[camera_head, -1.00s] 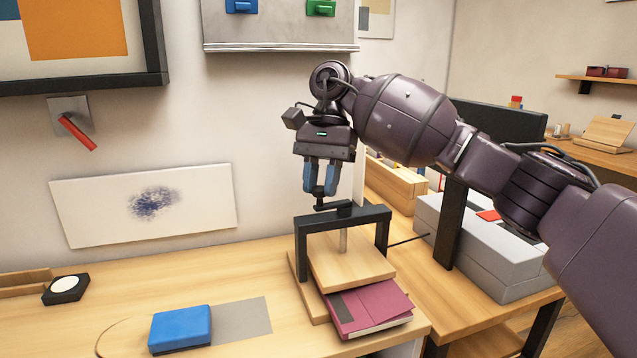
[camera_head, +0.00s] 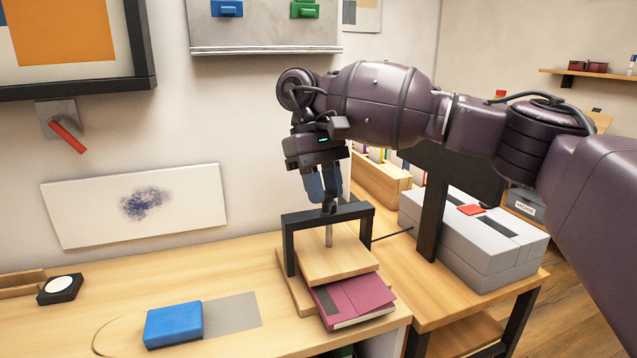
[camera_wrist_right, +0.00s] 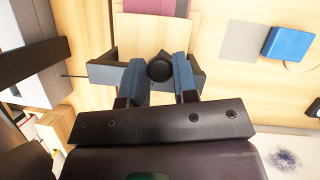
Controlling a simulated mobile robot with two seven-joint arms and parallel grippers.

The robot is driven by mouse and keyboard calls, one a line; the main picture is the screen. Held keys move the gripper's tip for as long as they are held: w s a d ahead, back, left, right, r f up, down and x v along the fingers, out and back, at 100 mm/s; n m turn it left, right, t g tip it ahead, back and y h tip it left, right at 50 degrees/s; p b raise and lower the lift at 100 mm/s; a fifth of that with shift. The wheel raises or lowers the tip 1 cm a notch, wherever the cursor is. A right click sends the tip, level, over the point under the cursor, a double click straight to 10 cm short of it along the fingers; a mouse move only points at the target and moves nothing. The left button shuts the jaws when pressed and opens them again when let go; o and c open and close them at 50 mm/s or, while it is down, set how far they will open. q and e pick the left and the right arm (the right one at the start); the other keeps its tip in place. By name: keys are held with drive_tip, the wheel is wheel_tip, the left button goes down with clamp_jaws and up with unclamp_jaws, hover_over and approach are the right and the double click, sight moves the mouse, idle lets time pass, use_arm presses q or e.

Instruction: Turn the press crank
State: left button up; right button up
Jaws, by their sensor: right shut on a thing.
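The book press has a black frame (camera_head: 290,250), a wooden pressing board (camera_head: 335,262) and a vertical screw (camera_head: 329,236). A maroon book (camera_head: 360,298) lies under the board and sticks out at the front. My right gripper (camera_head: 328,203) is above the frame, pointing down, shut on the crank's black knob. In the right wrist view the round knob (camera_wrist_right: 160,68) sits between the two blue fingers. The rest of the crank arm is mostly hidden behind the gripper. My left gripper is not in view.
A blue box (camera_head: 173,324) lies on the desk at left beside a grey mat (camera_head: 232,313). A grey case (camera_head: 480,245) stands at right, behind a black post (camera_head: 432,200). A red wall lever (camera_head: 68,137) is at far left.

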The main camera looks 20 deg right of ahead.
drive_tip(key=shift+s+d+f+n+h, duration=0.15)
drive_tip(key=shift+d+n+h, duration=0.2)
drive_tip(key=shift+n, duration=0.55)
drive_tip(key=shift+d+f+n+b, duration=0.2)
drive_tip(key=shift+n+b, duration=0.1)
drive_tip(key=shift+n, duration=0.4)
use_arm(q)
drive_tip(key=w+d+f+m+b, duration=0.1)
drive_tip(key=b, duration=0.2)
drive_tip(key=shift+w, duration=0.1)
use_arm(e)
drive_tip(key=shift+s+d+n+t+h, duration=0.1)
drive_tip(key=shift+d+n+t+h, duration=0.2)
drive_tip(key=shift+n, duration=0.3)
drive_tip(key=shift+d+n+t+h, duration=0.2)
drive_tip(key=shift+n+h, duration=0.05)
drive_tip(key=shift+n, duration=0.35)
use_arm(q)
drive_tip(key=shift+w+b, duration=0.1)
drive_tip(key=shift+b, duration=0.3)
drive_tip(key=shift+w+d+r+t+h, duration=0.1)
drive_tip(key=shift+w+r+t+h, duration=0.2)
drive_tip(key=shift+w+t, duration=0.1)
use_arm(e)
drive_tip(key=shift+s+d+r+n, duration=0.1)
drive_tip(key=shift+d+r+n, duration=0.1)
drive_tip(key=shift+n, duration=0.1)
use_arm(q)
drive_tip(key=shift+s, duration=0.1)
